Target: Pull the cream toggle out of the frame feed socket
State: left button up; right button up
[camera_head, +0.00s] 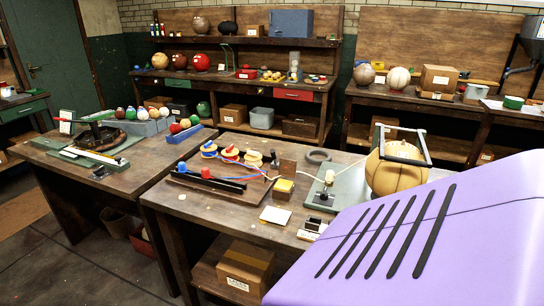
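A tan ribbed ball (396,176) sits at the right of the middle workbench, with a dark rectangular frame (402,131) around its top. A thin cream cord or tube runs along the bench toward the ball's left side. I cannot make out the cream toggle or the feed socket for certain at this size. Neither of my grippers shows in the head view.
Open floor lies at the lower left.

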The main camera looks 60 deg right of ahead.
aim_at(329, 178)
jog(key=z, duration=1.6)
